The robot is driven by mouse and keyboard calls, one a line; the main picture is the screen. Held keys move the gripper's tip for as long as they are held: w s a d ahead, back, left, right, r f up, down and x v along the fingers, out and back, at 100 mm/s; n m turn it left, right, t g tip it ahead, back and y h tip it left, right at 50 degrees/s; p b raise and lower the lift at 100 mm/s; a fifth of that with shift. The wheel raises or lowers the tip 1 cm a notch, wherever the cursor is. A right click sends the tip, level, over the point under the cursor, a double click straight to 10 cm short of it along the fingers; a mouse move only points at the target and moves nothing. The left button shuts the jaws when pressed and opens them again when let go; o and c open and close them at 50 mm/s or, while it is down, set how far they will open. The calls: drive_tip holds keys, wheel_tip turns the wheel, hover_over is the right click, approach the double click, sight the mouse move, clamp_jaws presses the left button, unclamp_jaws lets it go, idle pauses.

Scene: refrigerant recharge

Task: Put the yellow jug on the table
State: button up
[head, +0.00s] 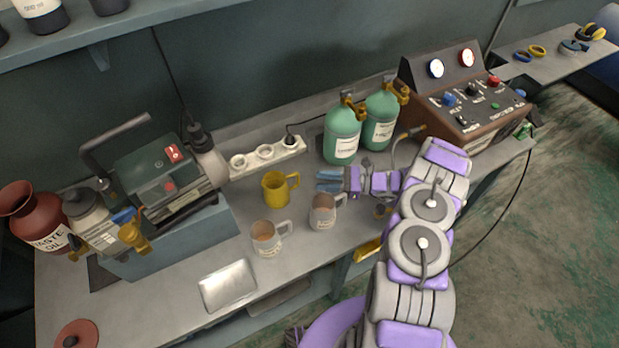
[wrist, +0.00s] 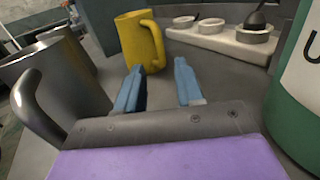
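The yellow jug (head: 275,189) stands upright on the grey table (head: 185,290), behind two metallic mugs. Its handle points right in the head view. In the wrist view the yellow jug (wrist: 138,42) is just ahead and slightly left of my gripper (wrist: 160,85), with its handle toward the gripper. My gripper (head: 328,181) has blue fingers, spread apart with nothing between them. It is to the right of the jug and apart from it in the head view.
Metallic mugs (head: 323,212) (head: 268,238) stand in front; the nearer one (wrist: 50,90) is close to the gripper's left. Green bottles (head: 342,135) stand behind right, a power strip (head: 265,155) behind. A pump (head: 160,175) stands left, a control box (head: 465,100) right. A silver tray (head: 228,286) lies in front.

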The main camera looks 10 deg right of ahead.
drive_tip(key=v, duration=0.5)
drive_tip(key=s+a+r+n+g+h, duration=0.1)
drive_tip(key=s+a+r+n+g, duration=0.1)
drive_tip(key=a+r+n+g, duration=0.3)
drive_tip(key=s+a+r+n+h, duration=0.1)
drive_tip(key=s+a+r, duration=0.2)
drive_tip(key=r, duration=0.4)
drive_tip(key=s+a+r+n+g+h, duration=0.1)
drive_tip(key=s+a+r+n+g, duration=0.1)
drive_tip(key=a+r+n+g, duration=0.3)
drive_tip(key=s+a+r+n+h, duration=0.2)
drive_tip(key=s+r+n+h, duration=0.3)
drive_tip(key=s+r, duration=0.55)
drive_tip(key=s+d+n+t+h, duration=0.1)
drive_tip(key=s+d+h, duration=0.1)
drive_tip(key=s, duration=0.4)
drive_tip(key=s+d+r+n+t+h, duration=0.1)
drive_tip(key=s+d+n+h, duration=0.1)
drive_tip(key=s, duration=0.5)
drive_tip(key=s+d+n+t+h, duration=0.1)
drive_tip(key=s+d+n+h, duration=0.1)
drive_tip(key=s+d+h, duration=0.2)
drive_tip(key=shift+s+d+r+t+h, duration=0.25)
drive_tip(key=shift+s+r+t+h, duration=0.15)
drive_tip(key=shift+s+h, duration=0.6)
drive_tip(key=shift+s+a, duration=0.15)
